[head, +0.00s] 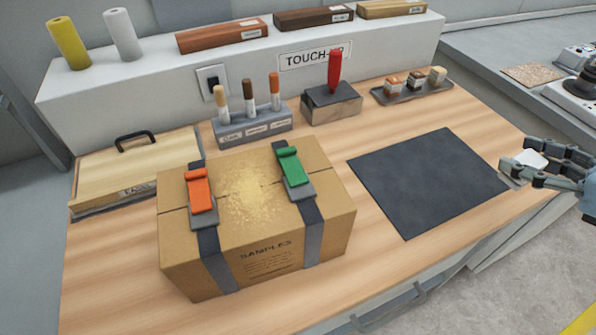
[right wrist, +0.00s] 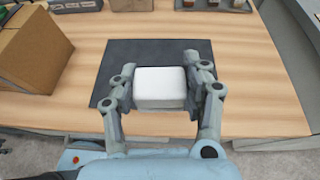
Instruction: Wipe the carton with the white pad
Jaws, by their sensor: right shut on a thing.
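The carton (head: 258,262) is a brown box marked SAMPLES on the wooden bench, left of centre in the head view. Two dark straps with an orange buckle (head: 199,192) and a green buckle (head: 292,168) cross it. Yellowish dust (head: 250,197) lies on its top between the straps. My right gripper (head: 515,170) is at the bench's right edge, shut on the white pad (right wrist: 160,86), which sits between its fingers in the right wrist view. The carton (right wrist: 30,50) shows there at the upper left, well apart from the pad. My left gripper is not in view.
A dark mat (head: 425,182) lies flat between the carton and my right gripper. Behind the carton stand a marker holder (head: 252,127), a block with a red tool (head: 332,105) and a small tray (head: 412,92). A handled panel (head: 130,170) lies behind left.

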